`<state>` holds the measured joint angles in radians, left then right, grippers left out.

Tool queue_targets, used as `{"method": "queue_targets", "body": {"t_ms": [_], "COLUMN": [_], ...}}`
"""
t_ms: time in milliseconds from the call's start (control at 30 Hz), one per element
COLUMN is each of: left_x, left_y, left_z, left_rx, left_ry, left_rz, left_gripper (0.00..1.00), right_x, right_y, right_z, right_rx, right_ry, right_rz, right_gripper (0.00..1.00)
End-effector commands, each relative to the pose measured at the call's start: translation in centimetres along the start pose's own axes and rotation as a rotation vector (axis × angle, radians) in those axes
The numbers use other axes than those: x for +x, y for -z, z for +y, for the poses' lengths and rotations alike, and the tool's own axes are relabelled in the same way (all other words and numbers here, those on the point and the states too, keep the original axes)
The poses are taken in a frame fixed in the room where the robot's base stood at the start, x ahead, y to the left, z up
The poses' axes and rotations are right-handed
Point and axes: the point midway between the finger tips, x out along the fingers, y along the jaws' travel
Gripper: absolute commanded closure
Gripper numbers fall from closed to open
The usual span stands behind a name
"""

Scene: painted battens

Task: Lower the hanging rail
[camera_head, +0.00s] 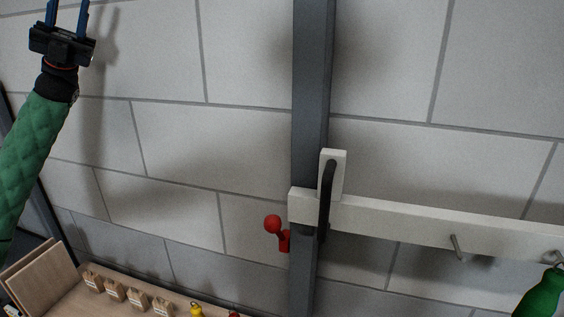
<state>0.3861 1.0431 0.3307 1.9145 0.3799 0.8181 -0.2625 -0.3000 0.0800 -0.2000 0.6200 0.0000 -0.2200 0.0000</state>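The white hanging rail (420,221) runs across the right half of the view, sloping slightly down to the right. Its left end lies across a dark grey upright post (308,90). A white plate (339,172) with a black curved handle (326,190) rises from the rail at the post. A red ball-ended lever (273,224) sticks out left of the post, just below the rail's end. My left gripper (67,12) is at the upper left, pointing up, far from the rail; its blue fingers are apart with nothing seen between them. My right gripper is out of view.
Metal hooks (458,248) project from the rail. A green object (541,293) with a dark top is cut off at the lower right. Wooden blocks (115,291) and a yellow item (196,310) stand on a wooden surface at the lower left, beside leaning boards (40,280).

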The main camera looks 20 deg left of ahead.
Motion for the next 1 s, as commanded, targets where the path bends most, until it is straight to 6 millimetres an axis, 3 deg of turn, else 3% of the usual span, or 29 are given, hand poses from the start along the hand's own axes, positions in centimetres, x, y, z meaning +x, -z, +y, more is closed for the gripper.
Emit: {"method": "queue_targets", "body": {"t_ms": [100,667,1000], "left_x": [2.6,12.4,18.7], "left_y": [1.5,6.4,10.3], "left_z": [0.8,4.4,6.1], "left_rx": [-0.04,-0.21,-0.296], "left_ry": [0.0,-0.019,-0.056], "left_rz": [0.071,0.272,0.397], "left_gripper": [0.64,0.64,0.64], "right_x": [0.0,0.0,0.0], "right_y": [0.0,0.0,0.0], "right_z": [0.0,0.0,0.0], "right_rx": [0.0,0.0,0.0], "right_ry": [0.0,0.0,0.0], "right_rz": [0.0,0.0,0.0], "right_gripper": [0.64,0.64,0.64]}}
